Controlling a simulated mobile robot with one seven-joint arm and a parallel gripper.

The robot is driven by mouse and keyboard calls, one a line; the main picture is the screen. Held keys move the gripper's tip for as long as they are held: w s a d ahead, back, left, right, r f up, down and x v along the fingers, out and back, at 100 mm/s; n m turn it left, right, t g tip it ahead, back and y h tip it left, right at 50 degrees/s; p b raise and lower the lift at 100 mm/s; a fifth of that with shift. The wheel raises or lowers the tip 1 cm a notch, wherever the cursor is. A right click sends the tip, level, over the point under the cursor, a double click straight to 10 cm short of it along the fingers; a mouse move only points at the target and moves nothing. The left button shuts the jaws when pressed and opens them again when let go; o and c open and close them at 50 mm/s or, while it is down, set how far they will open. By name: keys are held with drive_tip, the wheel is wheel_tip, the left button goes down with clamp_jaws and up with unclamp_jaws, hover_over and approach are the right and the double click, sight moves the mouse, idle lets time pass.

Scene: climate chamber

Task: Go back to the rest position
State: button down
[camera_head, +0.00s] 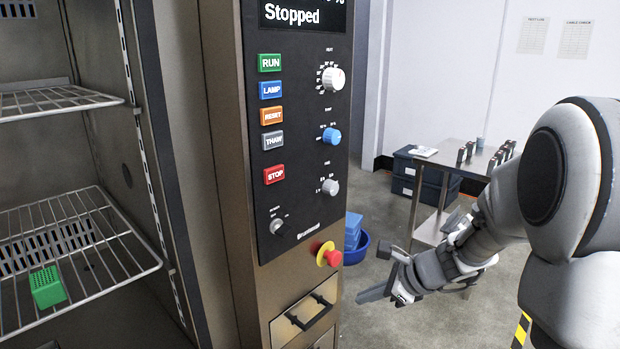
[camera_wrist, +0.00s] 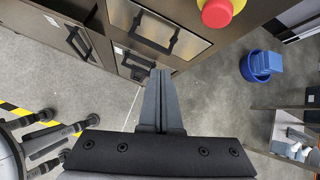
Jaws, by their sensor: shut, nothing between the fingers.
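My gripper (camera_head: 374,292) hangs in free air to the right of the chamber's control panel (camera_head: 300,130), apart from it. In the wrist view, my gripper (camera_wrist: 158,75) points toward the chamber's lower front, and its two fingers lie together with nothing between them. My arm reaches in from the right side of the head view. The panel's display reads "Stopped".
The chamber stands open at left, with wire shelves (camera_head: 75,255) and a green perforated block (camera_head: 47,287). A red emergency knob (camera_head: 333,258) juts out near my gripper. A steel table (camera_head: 455,158) and a blue tub (camera_head: 357,248) stand behind. Floor between is clear.

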drive_tip(key=s+a+r+n+g+h, duration=0.15)
drive_tip(key=s+a+r+n, duration=0.25)
drive_tip(key=s+r+n, duration=0.6)
drive_tip(key=s+d+r+n+t+h, duration=0.1)
drive_tip(key=s+d+n+h, duration=0.15)
drive_tip(key=s+n, duration=0.45)
drive_tip(key=s+d+r+n+t+h, duration=0.1)
drive_tip(key=s+d+n+h, duration=0.15)
drive_tip(key=s+n, duration=0.4)
wheel_tip(320, 180, up, 15)
drive_tip(key=p, duration=1.4)
drive_tip(key=shift+f+m, duration=0.2)
drive_tip(key=shift+m, duration=0.15)
drive_tip(key=shift+a+g, duration=0.15)
drive_tip(key=shift+g, duration=0.1)
